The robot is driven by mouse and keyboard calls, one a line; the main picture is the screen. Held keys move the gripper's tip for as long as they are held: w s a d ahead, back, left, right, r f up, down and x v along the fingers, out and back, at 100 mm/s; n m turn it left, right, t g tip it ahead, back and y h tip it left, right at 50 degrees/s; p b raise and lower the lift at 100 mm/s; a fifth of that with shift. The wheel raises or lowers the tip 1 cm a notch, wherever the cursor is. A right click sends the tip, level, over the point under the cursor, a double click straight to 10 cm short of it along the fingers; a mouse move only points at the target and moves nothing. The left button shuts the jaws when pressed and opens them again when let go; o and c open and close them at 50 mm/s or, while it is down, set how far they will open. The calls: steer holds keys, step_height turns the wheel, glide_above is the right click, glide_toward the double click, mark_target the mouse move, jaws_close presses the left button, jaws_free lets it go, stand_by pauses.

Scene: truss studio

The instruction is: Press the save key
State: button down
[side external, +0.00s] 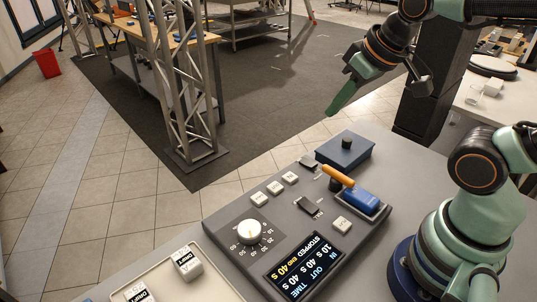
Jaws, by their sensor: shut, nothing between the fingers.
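A dark grey console (225,210) lies on the table in the side external view. It has three small white keys in a slanting row: a left key (259,198), a middle key (274,187) and a right key (290,177). Another white key (342,224) sits apart, above the display. The key labels are too small to read, so I cannot tell which is the save key. My gripper (335,107) is shut and empty, pointing down and left, high above the far side of the console and apart from all keys.
The console also carries a white dial (249,231), a lit display (304,266) and a blue block (367,200) with an orange handle (338,175) beside it. A tray (215,279) with white blocks is at lower left.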

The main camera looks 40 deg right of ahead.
steer(key=w+a+f+n, duration=0.5)
steer(key=n+t+y, duration=0.1)
steer(key=n+y, duration=0.1)
steer(key=n, duration=0.4)
glide_above(263, 198)
step_height(263, 198, down, 5)
steer(key=shift+f, duration=0.15)
steer(key=shift+f, duration=4.4)
steer(key=shift+f, duration=0.15)
steer(key=shift+w+f, duration=0.1)
steer(key=shift+f, duration=0.2)
